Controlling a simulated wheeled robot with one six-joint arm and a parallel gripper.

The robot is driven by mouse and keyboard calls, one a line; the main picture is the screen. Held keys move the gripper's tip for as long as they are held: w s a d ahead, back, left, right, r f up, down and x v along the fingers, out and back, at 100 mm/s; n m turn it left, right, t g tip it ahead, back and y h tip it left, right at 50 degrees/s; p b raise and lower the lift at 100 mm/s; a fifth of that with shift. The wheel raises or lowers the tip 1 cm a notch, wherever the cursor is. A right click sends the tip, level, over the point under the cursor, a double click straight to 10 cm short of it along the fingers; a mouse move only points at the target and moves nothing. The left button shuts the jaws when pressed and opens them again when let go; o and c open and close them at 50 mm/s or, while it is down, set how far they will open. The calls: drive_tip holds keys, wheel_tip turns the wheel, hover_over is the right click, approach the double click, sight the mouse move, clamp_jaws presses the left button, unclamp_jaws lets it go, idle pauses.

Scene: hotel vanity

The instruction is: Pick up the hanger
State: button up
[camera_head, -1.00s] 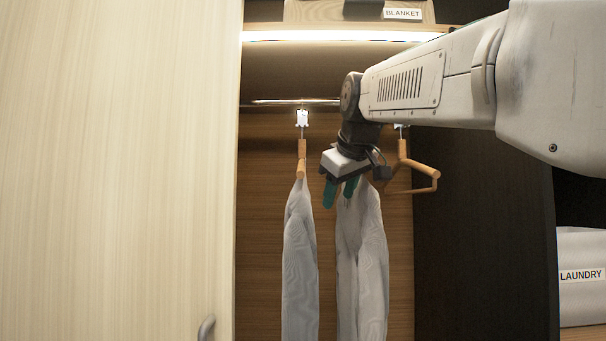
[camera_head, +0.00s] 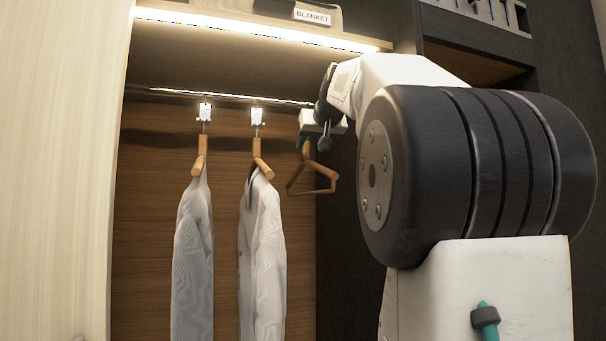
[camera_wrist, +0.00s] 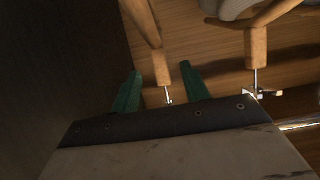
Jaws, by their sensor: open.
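An empty wooden hanger (camera_head: 331,177) hangs at the right end of the closet rail, its top partly hidden by my gripper. My gripper (camera_head: 314,142) is open at the top of this hanger. In the wrist view, my gripper's two green fingers (camera_wrist: 161,72) stand apart, with the hanger's wooden neck (camera_wrist: 157,66) and metal hook stem showing between them. I cannot tell how deep the neck sits between the fingers, or whether they touch it.
Two hangers with pale robes, the left robe (camera_head: 192,260) and the right robe (camera_head: 262,260), hang left of the empty hanger. The rail (camera_head: 170,93) runs under a lit shelf with a BLANKET box (camera_head: 312,16). A dark panel (camera_head: 345,230) is close on the right; a pale door (camera_head: 60,170) stands left.

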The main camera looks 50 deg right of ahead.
sight(307, 154)
drive_tip(key=x, duration=0.7)
drive_tip(key=shift+d+f, duration=0.1)
drive_tip(key=shift+f, duration=0.05)
clamp_jaws()
